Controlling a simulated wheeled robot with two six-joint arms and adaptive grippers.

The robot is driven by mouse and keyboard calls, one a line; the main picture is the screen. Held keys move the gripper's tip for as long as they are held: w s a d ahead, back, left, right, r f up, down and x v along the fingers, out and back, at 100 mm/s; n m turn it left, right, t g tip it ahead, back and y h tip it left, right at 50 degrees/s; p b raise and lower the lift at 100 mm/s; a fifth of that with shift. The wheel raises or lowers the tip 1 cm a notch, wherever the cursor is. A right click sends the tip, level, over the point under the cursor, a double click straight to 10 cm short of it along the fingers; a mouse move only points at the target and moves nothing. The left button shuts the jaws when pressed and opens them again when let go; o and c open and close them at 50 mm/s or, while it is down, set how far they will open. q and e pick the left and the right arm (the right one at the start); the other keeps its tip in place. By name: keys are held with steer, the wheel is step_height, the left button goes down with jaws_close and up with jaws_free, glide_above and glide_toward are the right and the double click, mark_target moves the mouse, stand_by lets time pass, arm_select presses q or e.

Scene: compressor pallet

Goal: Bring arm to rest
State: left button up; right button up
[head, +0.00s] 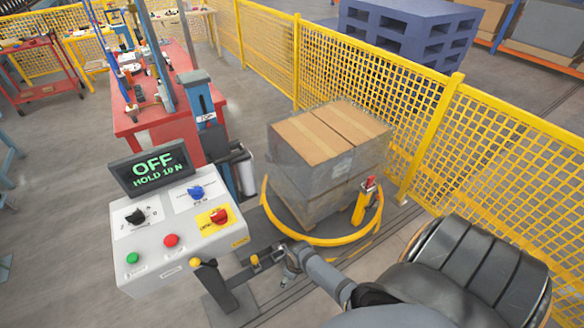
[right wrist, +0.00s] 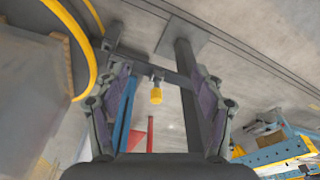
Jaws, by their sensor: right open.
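My right arm comes in from the lower right of the head view. Its gripper (head: 288,272) is beside the dark bar with yellow knobs, in front of the yellow ring. In the right wrist view the two fingers of my right gripper (right wrist: 160,88) stand wide apart with nothing held between them. A yellow knob (right wrist: 156,95) on a dark bar shows in the gap; whether it is between the fingers or beyond them I cannot tell. It may be one of the knobs in the head view (head: 254,259). My left gripper is not in view.
A control panel (head: 145,245) with buttons and knobs stands left; its display (head: 152,168) reads OFF. Stacked cartons (head: 325,150) stand inside a yellow ring (head: 320,241). Yellow fencing (head: 350,75) runs behind. A red table (head: 145,125) is at the back left.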

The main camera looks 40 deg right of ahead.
steer(key=shift+s+f, duration=0.1)
steer(key=shift+f, duration=0.05)
stand_by(0.4)
steer(key=s+d+f+m+b, duration=0.1)
steer(key=s+f+b, duration=0.1)
steer(key=s+f, duration=0.7)
steer(key=s+f+m+h+b, duration=0.1)
steer(key=s+f+b, duration=0.1)
steer(key=s+f, duration=0.8)
steer(key=s, duration=0.7)
steer(key=shift+s+d+f+m+g+b, duration=0.3)
steer(key=shift+s+d+m+g, duration=0.05)
steer(key=shift+s+m+g, duration=0.05)
